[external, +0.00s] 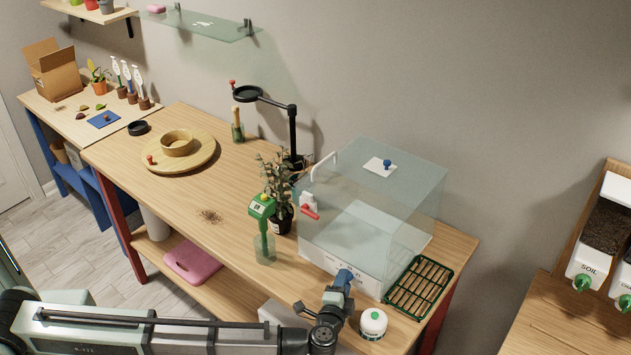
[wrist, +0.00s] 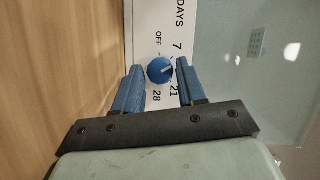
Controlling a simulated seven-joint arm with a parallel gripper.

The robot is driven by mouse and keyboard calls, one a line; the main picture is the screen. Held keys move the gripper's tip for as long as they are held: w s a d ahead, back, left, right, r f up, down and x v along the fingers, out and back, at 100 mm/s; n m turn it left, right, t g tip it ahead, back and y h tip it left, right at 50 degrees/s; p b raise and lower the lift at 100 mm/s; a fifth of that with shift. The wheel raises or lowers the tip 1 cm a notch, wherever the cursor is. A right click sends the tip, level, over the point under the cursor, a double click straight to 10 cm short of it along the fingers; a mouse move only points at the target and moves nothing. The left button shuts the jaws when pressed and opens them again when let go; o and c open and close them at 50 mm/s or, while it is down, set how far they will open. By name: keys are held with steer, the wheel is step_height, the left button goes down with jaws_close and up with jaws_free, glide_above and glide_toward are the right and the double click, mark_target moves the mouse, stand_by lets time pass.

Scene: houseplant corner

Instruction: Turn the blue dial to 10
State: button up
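The blue dial (wrist: 160,70) is round with a white pointer line and sits on a white panel (wrist: 157,18). The panel reads DAYS, OFF, 7, 21 and 28; my right finger covers part of the scale, and I see no 10. In the wrist view the pointer aims right and slightly up, between 7 and 21. My gripper (wrist: 160,66) is open, with one blue finger on each side of the dial; I cannot tell whether they touch it. In the external view my gripper (external: 344,279) is at the front panel of the clear box (external: 398,205) and hides the dial.
A white round container (external: 373,323) and a green-framed slatted tray (external: 419,288) stand right of my gripper.

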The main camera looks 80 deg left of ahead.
steer(key=shift+o, duration=1.4)
steer(key=v, duration=1.4)
steer(key=shift+a, duration=0.15)
step_height(320, 180, up, 4)
steer(key=s+a+n, duration=0.1)
steer(key=s+a, duration=0.1)
steer(key=w+a+f+n+h, duration=0.1)
steer(key=w+a, duration=0.1)
steer(key=a, duration=0.1)
steer(key=w+a+f+n+h, duration=0.1)
steer(key=w+a+f+n, duration=0.1)
steer(key=a, duration=0.2)
steer(key=w+a+f+n+t, duration=0.1)
steer(key=w+a+f, duration=0.1)
steer(key=w+a, duration=0.1)
steer(key=shift+a+h, duration=0.3)
steer(key=shift+h, duration=0.1)
